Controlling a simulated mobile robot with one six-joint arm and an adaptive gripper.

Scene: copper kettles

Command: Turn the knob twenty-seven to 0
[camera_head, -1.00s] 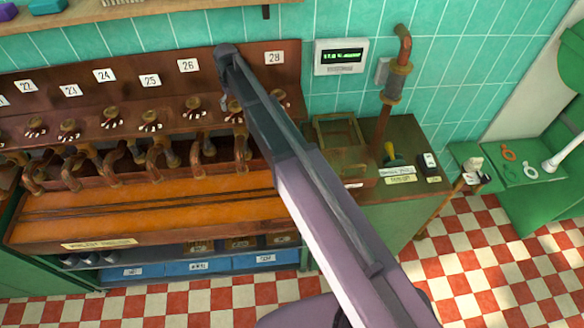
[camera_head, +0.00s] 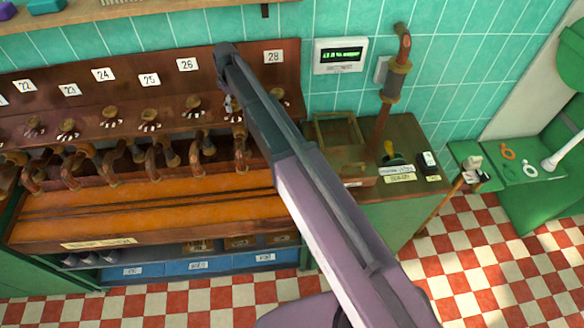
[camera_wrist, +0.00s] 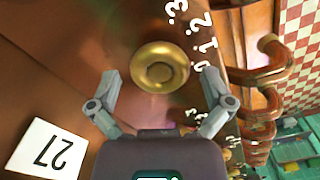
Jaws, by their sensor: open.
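The brass knob twenty-seven (camera_wrist: 160,68) shows in the wrist view as a round knob on the brown wooden panel, with white dial marks 0, 1, 2 and 3 along its right and upper right. The label 27 (camera_wrist: 48,148) is at the lower left, upside down. My gripper (camera_wrist: 166,84) is open, with one finger to the left of the knob and one to the right. No grip on the knob shows. In the head view, my gripper (camera_head: 229,103) is at the panel between labels 26 and 28, and my arm hides label 27 and most of that knob.
Knob 28 (camera_head: 279,96) is just right of my gripper, and the knob under label 26 (camera_head: 193,106) is to its left. Curved copper pipes (camera_wrist: 270,62) stand close by on the right in the wrist view. A wooden box (camera_head: 338,130) stands right of the panel.

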